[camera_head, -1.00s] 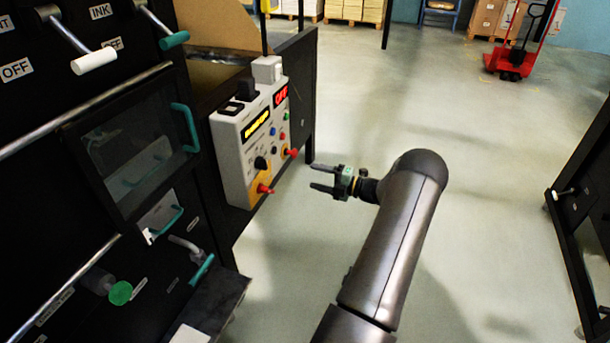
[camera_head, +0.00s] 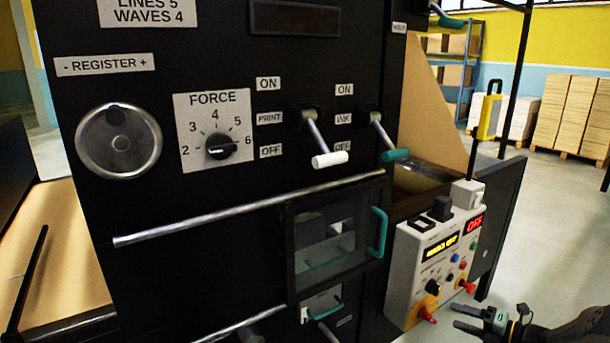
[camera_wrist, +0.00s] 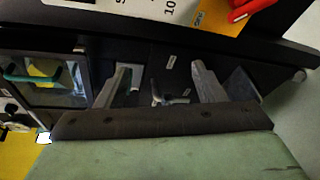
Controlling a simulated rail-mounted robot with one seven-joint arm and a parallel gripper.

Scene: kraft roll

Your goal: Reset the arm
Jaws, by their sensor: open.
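My gripper (camera_head: 470,318) is at the lower right of the head view, its two dark fingers apart and nothing between them. It is just right of and below the control box, apart from it as far as I can tell. The wrist view shows the same gripper (camera_wrist: 160,88) with its two grey fingers spread and no object held. The light grey control box (camera_head: 405,270) has a yellow display, a red display reading OFF, several buttons and red knobs.
The black machine panel (camera_head: 220,60) fills the left and centre. It carries a FORCE dial (camera_head: 219,146), a white-handled lever (camera_head: 329,159), a teal-handled lever (camera_head: 395,155) and a windowed door (camera_head: 325,240). Stacked boxes (camera_head: 570,112) stand behind right. Open floor (camera_head: 555,225) lies on the right.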

